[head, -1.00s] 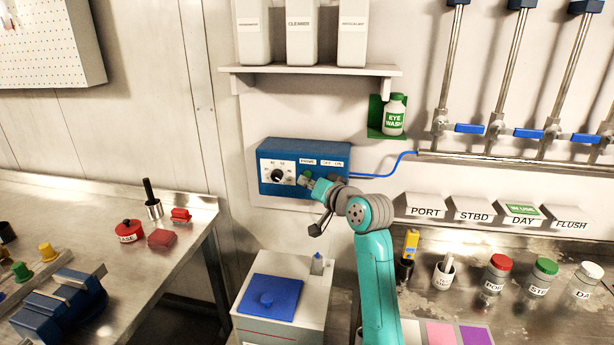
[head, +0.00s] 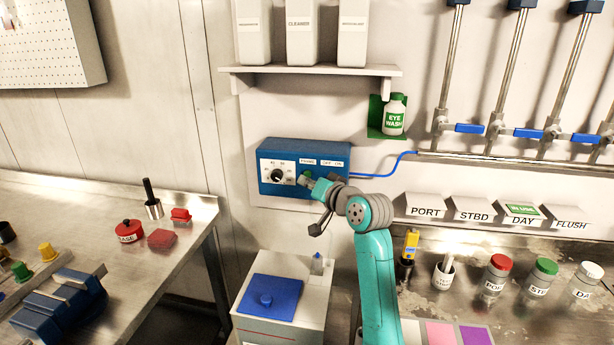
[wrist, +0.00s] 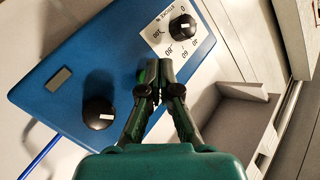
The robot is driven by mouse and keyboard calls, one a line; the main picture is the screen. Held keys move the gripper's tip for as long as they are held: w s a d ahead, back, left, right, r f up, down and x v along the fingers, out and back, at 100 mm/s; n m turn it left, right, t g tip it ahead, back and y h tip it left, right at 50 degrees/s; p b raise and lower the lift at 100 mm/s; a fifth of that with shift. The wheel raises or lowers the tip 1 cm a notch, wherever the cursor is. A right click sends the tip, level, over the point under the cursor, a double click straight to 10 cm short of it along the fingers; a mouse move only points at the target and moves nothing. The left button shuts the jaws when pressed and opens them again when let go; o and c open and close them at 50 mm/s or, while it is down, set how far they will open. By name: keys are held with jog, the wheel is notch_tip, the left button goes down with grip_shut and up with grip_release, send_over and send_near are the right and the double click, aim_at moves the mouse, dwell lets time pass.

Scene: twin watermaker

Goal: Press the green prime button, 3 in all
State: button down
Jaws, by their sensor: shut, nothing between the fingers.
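The blue control box (head: 268,182) is on the wall, with a white dial plate, a black dial (head: 278,175) and a label strip. The green prime button (head: 305,175) is under the left label, mostly hidden by my gripper (head: 309,181). In the wrist view my gripper (wrist: 159,70) is shut and empty, its fingertips at the face of the box (wrist: 80,62). A strip of green shows beside the left fingertip there. I cannot tell whether the fingertips touch the button or how far it is pressed.
A black knob (wrist: 98,113) is on the box left of my fingers in the wrist view. A shelf (head: 310,70) with white bottles is above. The eye wash bottle (head: 394,115) is to the right.

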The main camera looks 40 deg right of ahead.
jog(key=shift+w+d, duration=0.25)
jog(key=shift+w+d, duration=0.25)
jog(key=shift+d, duration=0.1)
dwell(0.9)
jog(key=shift+s+a, duration=0.1)
jog(key=shift+a, duration=0.05)
jog(key=shift+s+a, duration=0.45)
jog(key=shift+a, duration=0.1)
dwell(0.4)
jog(key=shift+s+a, duration=0.8)
jog(key=shift+a, duration=0.2)
jog(key=shift+s+a, duration=0.75)
jog(key=shift+a, duration=0.2)
dwell(0.6)
jog(key=s+a, duration=0.2)
jog(key=a, duration=0.1)
jog(key=shift+s, duration=0.15)
